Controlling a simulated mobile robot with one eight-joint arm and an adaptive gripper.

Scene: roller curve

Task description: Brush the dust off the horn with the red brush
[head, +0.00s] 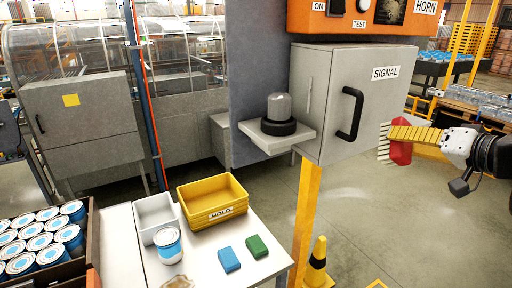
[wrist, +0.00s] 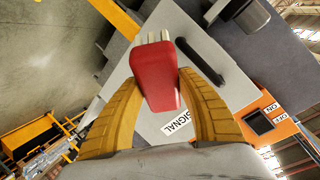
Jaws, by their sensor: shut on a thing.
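My gripper (head: 398,134) is at the right of the head view, its yellow fingers pointing left. It is shut on the red brush (head: 401,153), whose pale bristles face left, in front of and to the right of the grey SIGNAL cabinet. In the wrist view the red brush (wrist: 157,78) sits between both yellow fingers (wrist: 157,95), bristles pointing away from me. The horn (head: 391,11) seems to be the dark, speckled panel beside the HORN label on the orange box, above and left of my gripper. Its top is cut off by the frame.
The SIGNAL cabinet (head: 341,110) has a black handle (head: 350,114) that sticks out. The orange box (head: 330,22) sits above it. A grey lamp (head: 278,112) stands on a side shelf. A table (head: 205,265) holds a yellow MOLD bin (head: 212,200).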

